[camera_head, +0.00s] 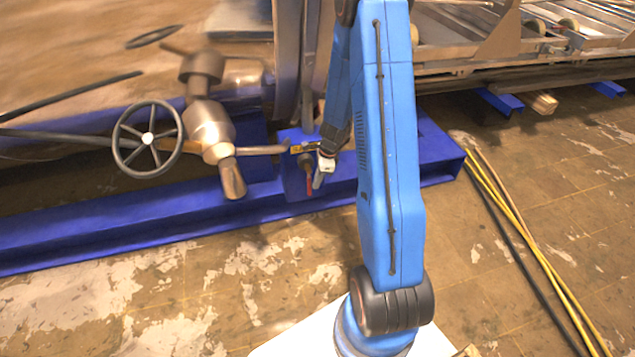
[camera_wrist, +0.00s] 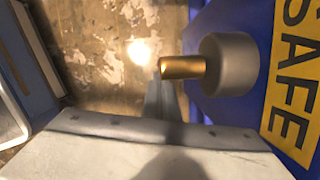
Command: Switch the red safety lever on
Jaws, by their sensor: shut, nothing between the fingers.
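The red lever (camera_head: 309,185) shows as a small red piece hanging on the front of the blue frame in the head view, just left of my gripper's tip. My gripper (camera_head: 318,181) points down beside it; whether they touch cannot be told. In the wrist view, my gripper (camera_wrist: 166,100) is shut and empty. Near its tip is a brass pin (camera_wrist: 182,67) coming out of a grey round hub (camera_wrist: 230,64). A yellow sign (camera_wrist: 292,80) reading "SAFE" is at the right. No red part of the lever shows in the wrist view.
The blue frame (camera_head: 120,222) runs along the left and middle. A handwheel (camera_head: 148,139) and a metal valve body (camera_head: 210,130) stand left of my arm. Yellow and black cables (camera_head: 520,235) lie on the floor at the right. The front floor is mostly clear.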

